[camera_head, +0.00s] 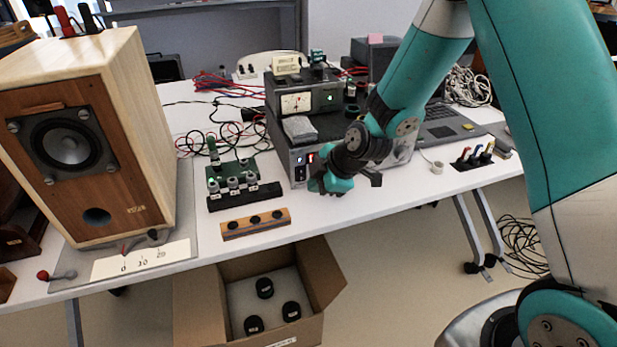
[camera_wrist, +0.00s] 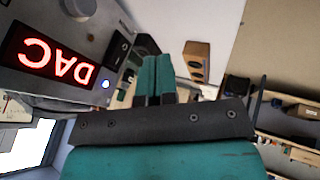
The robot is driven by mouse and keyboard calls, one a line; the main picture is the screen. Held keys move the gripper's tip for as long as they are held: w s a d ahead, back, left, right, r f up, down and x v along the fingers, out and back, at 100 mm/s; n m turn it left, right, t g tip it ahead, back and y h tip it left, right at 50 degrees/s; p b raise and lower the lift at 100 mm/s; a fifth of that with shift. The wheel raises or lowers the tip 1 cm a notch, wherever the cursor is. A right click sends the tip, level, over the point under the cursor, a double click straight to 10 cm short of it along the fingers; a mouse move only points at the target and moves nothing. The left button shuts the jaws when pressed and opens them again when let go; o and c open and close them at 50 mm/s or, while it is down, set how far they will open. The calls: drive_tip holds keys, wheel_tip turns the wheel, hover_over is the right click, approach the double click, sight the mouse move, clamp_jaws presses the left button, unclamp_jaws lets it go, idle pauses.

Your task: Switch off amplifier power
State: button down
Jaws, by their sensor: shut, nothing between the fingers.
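The amplifier (camera_head: 300,172) is a silver box on the table with a meter unit (camera_head: 298,103) on top. My gripper (camera_head: 318,184) is at its front panel, at the left end, hiding part of it. In the wrist view the panel (camera_wrist: 100,20) appears upside down, with a red lit "DAC" display (camera_wrist: 52,58), a round knob, a small blue-white light (camera_wrist: 106,84) and a black switch (camera_wrist: 121,48). My gripper's teal fingers (camera_wrist: 153,68) are shut and empty, close beside the switch. I cannot tell whether they touch it. No switch label is readable.
A wooden speaker (camera_head: 120,150) stands at the left. A green circuit board (camera_head: 228,170), a black strip and a wooden block (camera_head: 256,224) with dark knobs lie left of my gripper. A cardboard box (camera_head: 325,328) sits below the table's front edge. A laptop (camera_head: 440,125) is at the right.

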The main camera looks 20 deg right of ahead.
sight(301, 176)
drive_tip(key=w, duration=0.1)
drive_tip(key=w+f, duration=0.1)
drive_tip(key=w, duration=0.2)
drive_tip(key=shift+w+a+f+p, duration=0.3)
drive_tip(key=shift+f+p, duration=0.05)
drive_tip(key=shift+f, duration=0.1)
drive_tip(key=shift+w+f+b, duration=0.1)
drive_tip(key=shift+f+b, duration=0.1)
drive_tip(key=shift+b, duration=0.55)
drive_tip(key=shift+w+r+t+b, duration=0.1)
drive_tip(key=shift+w+t+b, duration=0.05)
drive_tip(key=shift+t+b, duration=0.15)
drive_tip(key=shift+r, duration=0.1)
drive_tip(key=shift+r+p, duration=0.65)
drive_tip(key=shift+r, duration=0.25)
